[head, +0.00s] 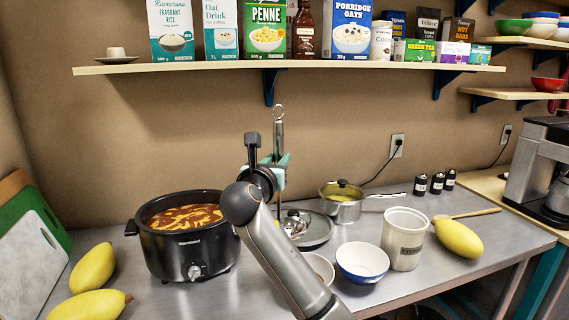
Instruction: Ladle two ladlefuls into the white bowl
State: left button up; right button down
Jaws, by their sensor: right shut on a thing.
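My right gripper (279,163) is shut on the metal handle of a ladle (279,124), held upright with its hooked end up. A black slow cooker (190,257) full of red-orange stew (187,216) stands left of the gripper. A pale bowl (322,265) sits right of my forearm, which hides part of it; it may be the white bowl. Beside it is a blue bowl with a white inside (362,262). My left gripper is out of view.
A lidded steel pot (342,208) and a cream canister (404,245) stand to the right. Yellow squash-like things lie at the left (92,268) and right (458,237). A shelf (200,68) of packages hangs above.

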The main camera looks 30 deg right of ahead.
aim_at(278, 129)
jog(key=shift+s+r, duration=0.1)
jog(key=shift+r, duration=3.45)
